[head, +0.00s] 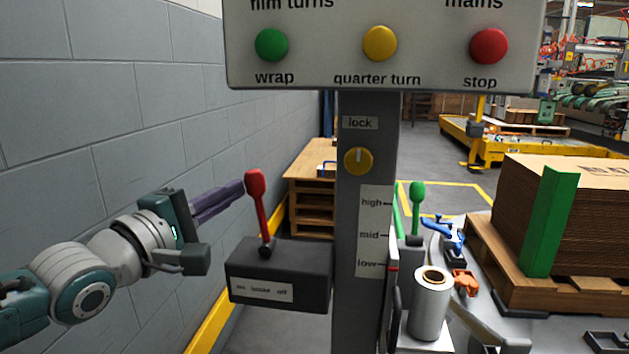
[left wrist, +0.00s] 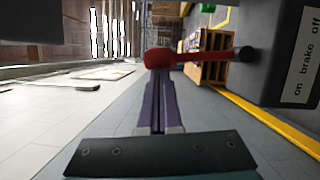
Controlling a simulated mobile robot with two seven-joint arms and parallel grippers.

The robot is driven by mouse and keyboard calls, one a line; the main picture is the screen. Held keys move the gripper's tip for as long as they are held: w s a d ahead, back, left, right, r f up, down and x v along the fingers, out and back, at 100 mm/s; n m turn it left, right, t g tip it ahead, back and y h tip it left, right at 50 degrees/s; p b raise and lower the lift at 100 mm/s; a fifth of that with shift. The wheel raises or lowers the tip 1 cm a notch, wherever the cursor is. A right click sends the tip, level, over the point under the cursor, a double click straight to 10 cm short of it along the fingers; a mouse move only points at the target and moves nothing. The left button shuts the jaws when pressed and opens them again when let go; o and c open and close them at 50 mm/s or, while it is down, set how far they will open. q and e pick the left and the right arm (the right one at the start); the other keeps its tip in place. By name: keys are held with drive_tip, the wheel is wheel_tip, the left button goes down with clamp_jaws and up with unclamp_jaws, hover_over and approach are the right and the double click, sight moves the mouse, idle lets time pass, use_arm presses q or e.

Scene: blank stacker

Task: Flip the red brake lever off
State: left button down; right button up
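The red brake lever (head: 257,190) stands up from a dark brake box (head: 300,264), leaning slightly left, toward the "on" end of its label. The label (head: 262,290) reads "on brake off", with "off" at the right. My left gripper (head: 240,187) has its purple fingers together, with the tips just left of the lever's knob. The left wrist view shows the lever (left wrist: 205,57) crossing at the fingertips (left wrist: 158,72), with nothing seen between the fingers. Whether the tips touch the knob I cannot tell. My right gripper is not in view.
A grey post (head: 362,310) with a yellow lock knob (head: 358,161) stands right of the box. A button panel (head: 325,62) hangs above. A block wall (head: 120,130) runs along the left. A green lever (head: 417,200) and a film roll (head: 431,305) stand right of the post.

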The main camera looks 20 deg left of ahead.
sight(260, 180)
use_arm(q)
drive_tip(key=d+p, duration=0.1)
drive_tip(key=d+r+m+p, duration=0.1)
drive_tip(key=m+p, duration=0.1)
drive_tip(key=shift+w+d+r+g, duration=0.2)
drive_tip(key=shift+w+d+g, duration=0.15)
drive_tip(key=shift+d+g, duration=0.05)
drive_tip(key=shift+w+d+f+m+g+p, duration=0.2)
drive_tip(key=shift+d+m+p, duration=0.25)
drive_tip(key=shift+d+m, duration=0.3)
drive_tip(key=shift+w+d+f+m+g+p, duration=0.1)
drive_tip(key=shift+w+d+f+m+p, duration=0.1)
drive_tip(key=shift+d+m+p, duration=0.5)
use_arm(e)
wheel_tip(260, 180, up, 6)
use_arm(q)
drive_tip(key=shift+d, duration=0.2)
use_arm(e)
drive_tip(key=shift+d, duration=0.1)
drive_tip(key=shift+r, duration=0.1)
